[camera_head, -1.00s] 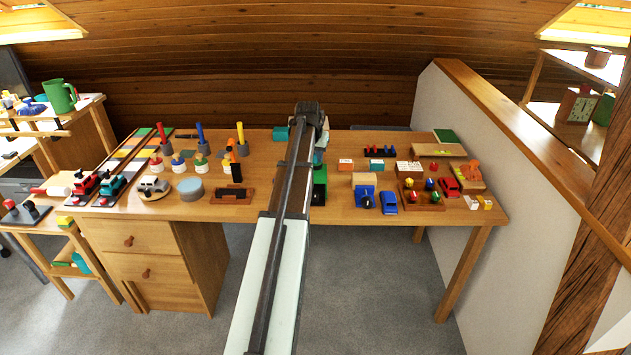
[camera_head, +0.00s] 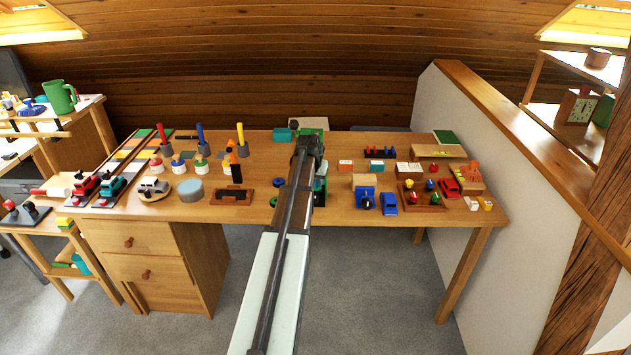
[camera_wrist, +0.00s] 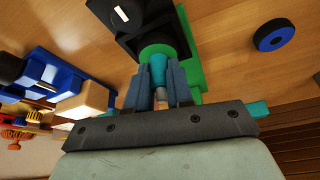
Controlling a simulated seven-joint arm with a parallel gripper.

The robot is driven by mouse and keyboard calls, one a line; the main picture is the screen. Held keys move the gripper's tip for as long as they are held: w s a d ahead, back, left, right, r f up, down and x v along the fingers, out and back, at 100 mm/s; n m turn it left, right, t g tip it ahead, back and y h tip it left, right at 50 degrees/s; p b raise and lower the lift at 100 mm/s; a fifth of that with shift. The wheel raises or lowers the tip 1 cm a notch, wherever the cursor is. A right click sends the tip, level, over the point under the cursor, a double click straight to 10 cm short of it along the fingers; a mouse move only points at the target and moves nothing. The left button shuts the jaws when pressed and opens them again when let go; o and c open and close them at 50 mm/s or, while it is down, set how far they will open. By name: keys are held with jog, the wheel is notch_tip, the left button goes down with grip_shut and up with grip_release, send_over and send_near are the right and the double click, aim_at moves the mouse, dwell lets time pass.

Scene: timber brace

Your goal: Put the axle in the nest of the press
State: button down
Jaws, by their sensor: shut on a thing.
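My gripper (camera_wrist: 160,88) is at the middle of the wrist view, its two blue-grey fingers shut on a small rod-like piece, which I take to be the axle (camera_wrist: 161,95). Only a short pale end of it shows between the fingers. A teal cylindrical part lies just beyond the fingertips; I cannot tell whether it belongs to the axle or the press. The green and black press (camera_wrist: 192,62) is right beyond the fingers. In the head view my arm hides most of the press (camera_head: 321,188) and my fingertips. The nest cannot be made out, nor any contact with it.
In the wrist view a black wheel with a blue centre (camera_wrist: 273,38) lies at right. A blue toy truck (camera_head: 365,197) and blue car (camera_head: 389,203) stand right of the press. Bare tabletop (camera_head: 265,165) lies between.

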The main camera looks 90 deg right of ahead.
jog(key=c, duration=1)
grip_release()
jog(key=shift+f, duration=0.1)
jog(key=v, duration=1.2)
